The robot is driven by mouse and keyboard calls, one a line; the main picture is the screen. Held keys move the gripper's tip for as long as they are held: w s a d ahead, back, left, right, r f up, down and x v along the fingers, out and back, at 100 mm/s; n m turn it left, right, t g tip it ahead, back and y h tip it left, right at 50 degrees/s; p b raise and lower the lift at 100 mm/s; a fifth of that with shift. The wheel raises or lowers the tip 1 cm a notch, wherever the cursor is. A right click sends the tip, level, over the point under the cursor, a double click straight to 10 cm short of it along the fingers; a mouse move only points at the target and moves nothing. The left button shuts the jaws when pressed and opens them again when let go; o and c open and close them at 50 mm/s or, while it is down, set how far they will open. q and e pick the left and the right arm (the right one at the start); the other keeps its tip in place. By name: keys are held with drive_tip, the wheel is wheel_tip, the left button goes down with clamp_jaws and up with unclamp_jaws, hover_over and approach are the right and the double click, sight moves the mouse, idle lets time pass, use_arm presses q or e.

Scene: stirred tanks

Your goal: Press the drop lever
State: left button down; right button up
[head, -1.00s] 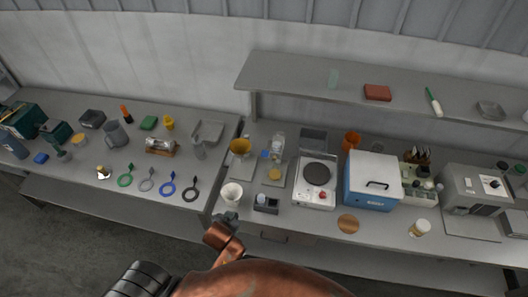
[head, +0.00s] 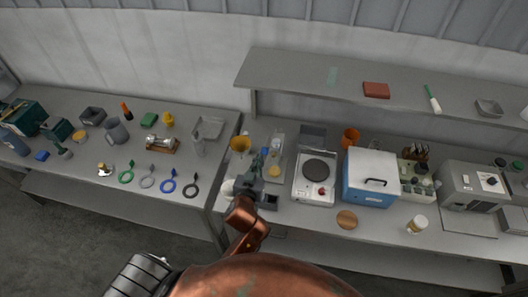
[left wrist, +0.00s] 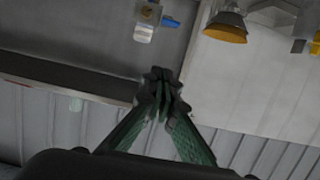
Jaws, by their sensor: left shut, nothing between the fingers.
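My left gripper (head: 258,172) is shut and empty, raised over the front of the right bench. In the left wrist view its closed fingertips (left wrist: 162,88) point at the bench and touch nothing that I can make out. A clear dispenser (head: 278,141) stands just beyond the fingers. In the left wrist view a pale block with a small blue tab (left wrist: 171,22) shows at the top, apart from the fingertips. The tab may be the drop lever, but I cannot tell for sure. The gripper hides part of this area in the head view. My right gripper is not in view.
A yellow funnel (head: 240,144) stands left of the dispenser. A white hotplate (head: 314,190) and a blue-sided box (head: 368,190) stand to the right. A shelf (head: 300,80) overhangs the back. A white cup beside the gripper is partly hidden.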

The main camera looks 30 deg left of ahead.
use_arm(q)
drive_tip(key=p, duration=0.2)
hover_over(264, 152)
drive_tip(key=s, duration=0.2)
wheel_tip(264, 152, down, 2)
drive_tip(key=f, duration=0.3)
drive_tip(key=shift+w+d+f, duration=0.2)
drive_tip(key=shift+w+d, duration=0.1)
drive_tip(key=shift+w, duration=0.1)
drive_tip(key=shift+f, duration=0.55)
